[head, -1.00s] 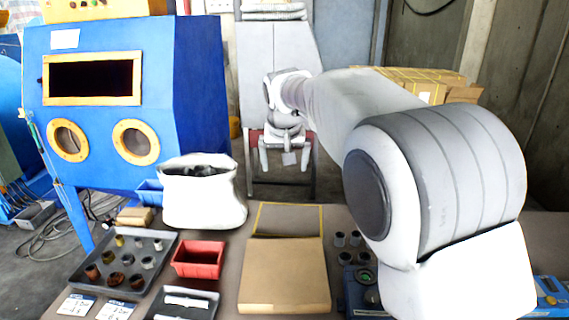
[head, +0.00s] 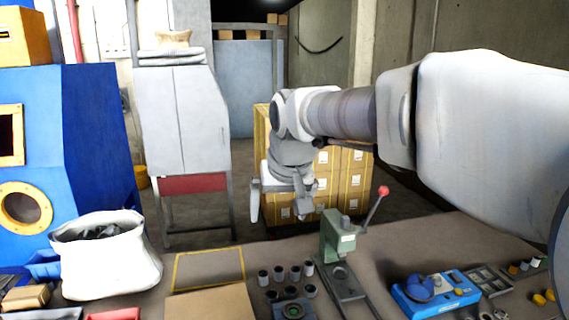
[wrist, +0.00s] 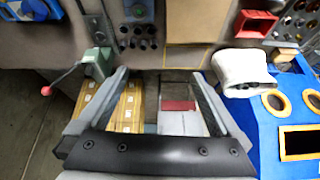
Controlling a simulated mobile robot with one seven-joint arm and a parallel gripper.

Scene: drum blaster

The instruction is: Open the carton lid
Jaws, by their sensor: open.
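A flat brown carton (head: 212,303) lies on the table at the bottom edge of the head view, its near part cut off. Its top looks flat and closed. It also shows upside down at the top of the wrist view (wrist: 196,22). My gripper (head: 278,208) is open and empty, its fingers apart and pointing down. It hangs in the air beyond the table's far edge, up and to the right of the carton and not touching it.
A yellow-outlined rectangle (head: 208,268) lies just beyond the carton. A white sack (head: 106,255) stands left. A green press with a red lever (head: 340,242), small cups and a blue device (head: 436,294) stand right. Strapped boxes (head: 345,185) are stacked behind.

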